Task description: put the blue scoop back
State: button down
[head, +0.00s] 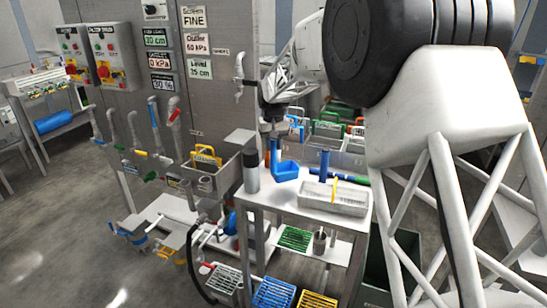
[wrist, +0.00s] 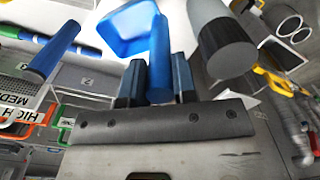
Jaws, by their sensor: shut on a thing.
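The blue scoop (head: 287,171) is at the back left of the white table in the head view, handle upright and bowl low. I cannot tell whether the bowl touches the table. My gripper (head: 272,137) comes down from above and is shut on the handle. In the wrist view the two dark fingers of my gripper (wrist: 157,80) stand on either side of the blue handle, and the bowl of the scoop (wrist: 124,28) shows beyond it.
A grey bottle (head: 251,172) stands close left of the scoop. A blue upright cylinder (head: 324,165) and a grey tray (head: 337,200) are to its right. Baskets with coloured handles (head: 327,130) stand behind. A basin with a yellow-handled basket (head: 206,160) is further left.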

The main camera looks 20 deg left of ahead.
send_over(273, 171)
jog(key=w, duration=0.1)
jog(key=shift+a+f, duration=0.15)
jog(key=shift+f, duration=2.45)
jog(key=c, duration=0.9)
grip_release()
notch_tip(273, 171, up, 12)
jog(key=shift+r, duration=0.15)
